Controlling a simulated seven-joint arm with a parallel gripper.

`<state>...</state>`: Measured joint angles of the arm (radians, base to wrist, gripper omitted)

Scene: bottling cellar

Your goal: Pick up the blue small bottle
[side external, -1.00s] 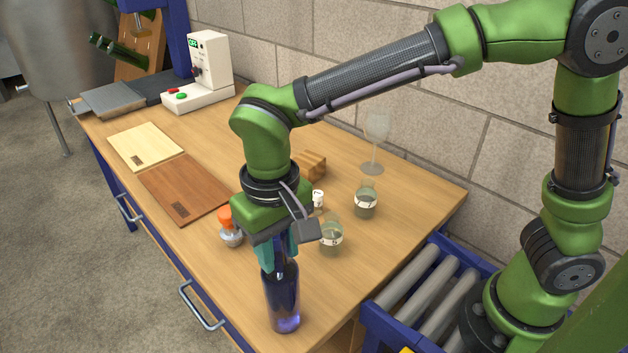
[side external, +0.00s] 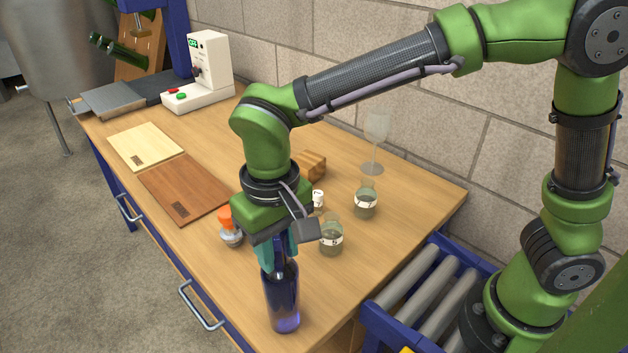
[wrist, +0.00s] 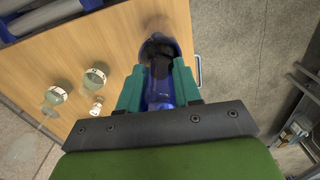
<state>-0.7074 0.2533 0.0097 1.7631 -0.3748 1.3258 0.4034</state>
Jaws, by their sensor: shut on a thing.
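The blue small bottle (side external: 282,300) stands upright near the front edge of the wooden table. It is dark blue glass, and its upper part is between my gripper's fingers. My gripper (side external: 279,252) points down from above and is shut on the bottle's neck. In the wrist view the blue bottle (wrist: 160,92) shows between the two teal fingers of my gripper (wrist: 159,88). The fingers hide part of its neck, and I cannot tell whether its base touches the table.
An orange-capped jar (side external: 230,230) stands close behind the gripper. Labelled flasks (side external: 331,238) (side external: 366,201) and a wine glass (side external: 376,140) stand to the right. Two boards (side external: 145,147) (side external: 186,188) lie at left. A roller conveyor (side external: 425,285) adjoins the table's right side.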

